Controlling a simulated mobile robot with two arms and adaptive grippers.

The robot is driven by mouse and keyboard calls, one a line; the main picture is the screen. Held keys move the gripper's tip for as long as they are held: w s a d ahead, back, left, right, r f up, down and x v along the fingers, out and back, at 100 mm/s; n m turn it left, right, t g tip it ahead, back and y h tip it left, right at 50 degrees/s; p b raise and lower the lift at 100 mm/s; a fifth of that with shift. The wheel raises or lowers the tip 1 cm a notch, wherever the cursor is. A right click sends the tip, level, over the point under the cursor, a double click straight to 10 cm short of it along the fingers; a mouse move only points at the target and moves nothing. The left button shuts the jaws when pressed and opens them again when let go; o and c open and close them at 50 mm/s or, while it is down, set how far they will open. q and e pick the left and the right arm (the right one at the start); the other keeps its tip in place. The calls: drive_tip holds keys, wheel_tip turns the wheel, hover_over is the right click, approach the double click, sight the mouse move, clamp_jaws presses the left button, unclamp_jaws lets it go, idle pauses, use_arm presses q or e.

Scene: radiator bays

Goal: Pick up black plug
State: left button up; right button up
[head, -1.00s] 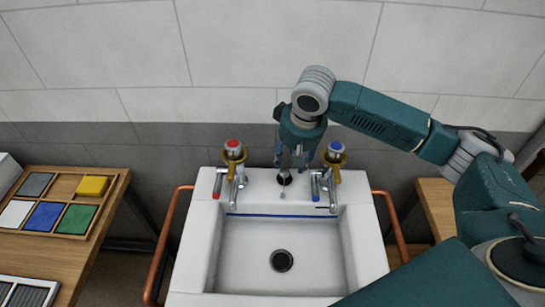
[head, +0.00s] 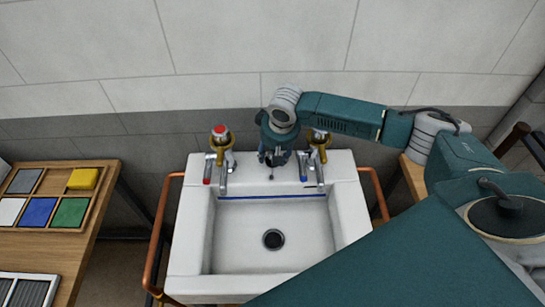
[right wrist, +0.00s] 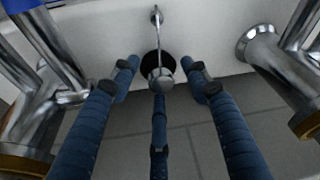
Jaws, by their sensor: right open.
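The black plug (right wrist: 150,64) is a dark disc with a round metal knob over it, between the taps at the sink's back ledge. In the right wrist view a small metal fitting stands beyond it. My right gripper (right wrist: 162,78) is open, its blue fingers spread on both sides of the plug and a third finger below it in the picture. I see no clear contact. In the head view the right gripper (head: 271,160) points down over the back ledge and hides most of the plug. My left gripper is not in view.
A red-topped tap (head: 221,150) and a blue-marked tap (head: 317,155) flank the gripper closely. The white sink (head: 188,240) has a dark drain (head: 273,239) and copper side rails (head: 160,235). A wooden bench (head: 88,250) with coloured tiles stands at left.

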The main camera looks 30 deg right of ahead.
clamp_jaws()
drive_tip(key=shift+r, duration=0.1)
